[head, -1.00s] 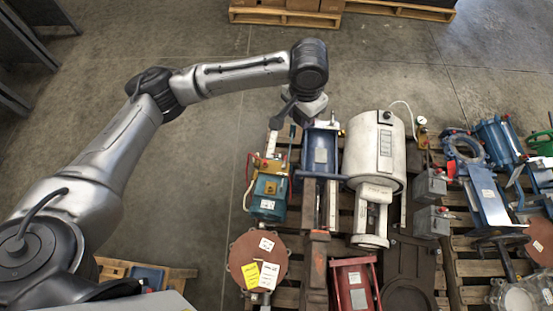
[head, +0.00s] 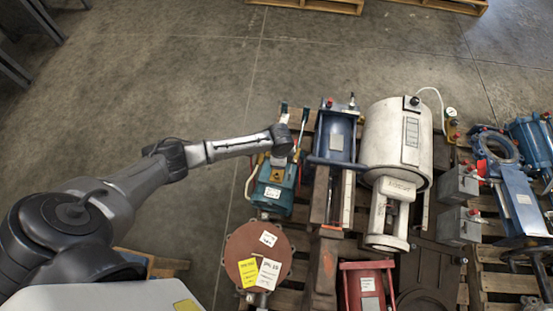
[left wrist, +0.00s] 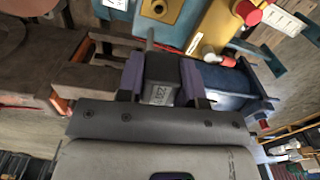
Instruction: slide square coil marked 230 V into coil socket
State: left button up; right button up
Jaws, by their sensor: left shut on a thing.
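In the left wrist view my left gripper (left wrist: 161,84) is shut on a dark grey square coil (left wrist: 162,72), with one purple-grey finger on each side. The coil has a pale printed label on its near face; I cannot read it surely. Just beyond the coil is a teal unit (left wrist: 188,15) with a brass block (left wrist: 160,10) that has a dark round opening. I cannot tell whether this is the coil socket. In the head view my left wrist is over the teal unit (head: 272,200), and the fingers and coil are hidden there. My right gripper is not in view.
A blue cylinder unit (head: 337,137) and a large white tank (head: 383,145) stand to the right. A yellow block (left wrist: 218,28) with a red knob (left wrist: 247,12) is close to the coil. A round red-brown flange (head: 240,245) lies in front. Open floor is at the left.

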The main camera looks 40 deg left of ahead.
pick_arm(q)
jog(key=shift+s+a+f, duration=0.15)
jog(key=shift+s+f, duration=0.05)
jog(key=shift+f, duration=0.35)
jog(key=shift+s+a+f, duration=0.1)
jog(key=shift+s+f, duration=0.05)
jog(key=shift+f, duration=0.35)
jog(key=shift+m, duration=0.3)
jog(key=shift+r+p, duration=0.1)
jog(key=shift+p, duration=0.2)
jog(key=shift+s+f, duration=0.1)
jog(key=shift+f, duration=0.15)
notch_tip(320, 180, down, 4)
jog(key=shift+r+b, duration=0.1)
jog(key=shift+b, duration=1.15)
jog(key=shift+f+b, duration=0.45)
jog(key=shift+f, duration=0.35)
jog(key=shift+a+p, duration=0.1)
jog(key=shift+p, duration=0.25)
